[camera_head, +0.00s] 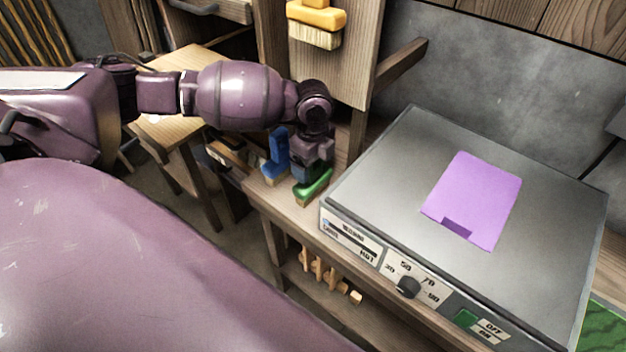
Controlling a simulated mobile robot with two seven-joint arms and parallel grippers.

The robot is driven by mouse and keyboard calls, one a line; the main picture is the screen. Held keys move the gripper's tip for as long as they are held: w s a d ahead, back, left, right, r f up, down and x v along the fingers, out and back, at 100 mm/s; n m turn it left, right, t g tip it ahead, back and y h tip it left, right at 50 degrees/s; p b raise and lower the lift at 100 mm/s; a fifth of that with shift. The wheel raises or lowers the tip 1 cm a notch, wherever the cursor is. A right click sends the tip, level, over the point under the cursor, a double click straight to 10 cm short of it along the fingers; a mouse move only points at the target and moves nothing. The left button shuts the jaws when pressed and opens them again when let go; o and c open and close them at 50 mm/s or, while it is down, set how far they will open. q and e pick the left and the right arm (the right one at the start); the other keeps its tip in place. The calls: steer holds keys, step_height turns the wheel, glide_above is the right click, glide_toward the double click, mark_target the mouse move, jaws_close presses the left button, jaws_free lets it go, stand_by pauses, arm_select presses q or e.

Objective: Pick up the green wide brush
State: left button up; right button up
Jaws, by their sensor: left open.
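The green wide brush (316,187) stands on the wooden bench, just left of the grey hot plate. Its green lower body and a little of its pale bristles show, and its upper part is hidden by my gripper. My left gripper (312,172) points down right over the brush, at its top. It is open, but I cannot tell whether the fingers touch the brush. My right gripper is not in view.
A blue brush (275,158) stands close on the left of my left gripper. A yellow brush (316,20) hangs on the wooden board above. The grey hot plate (385,180) bears a purple sheet (475,195). A wooden bench (262,190) edge lies in front.

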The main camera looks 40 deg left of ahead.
arm_select(q)
steer(key=c, duration=1.4)
steer(key=shift+o, duration=0.2)
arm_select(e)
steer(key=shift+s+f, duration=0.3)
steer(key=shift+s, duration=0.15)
arm_select(q)
steer(key=shift+r, duration=0.1)
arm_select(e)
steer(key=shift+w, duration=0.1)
arm_select(q)
steer(key=shift+r, duration=0.5)
step_height(320, 180, up, 3)
steer(key=shift+f, duration=0.2)
steer(key=s+a+p, duration=0.1)
steer(key=s, duration=1.7)
steer(key=shift+a+p, duration=0.2)
steer(key=shift+p, duration=0.15)
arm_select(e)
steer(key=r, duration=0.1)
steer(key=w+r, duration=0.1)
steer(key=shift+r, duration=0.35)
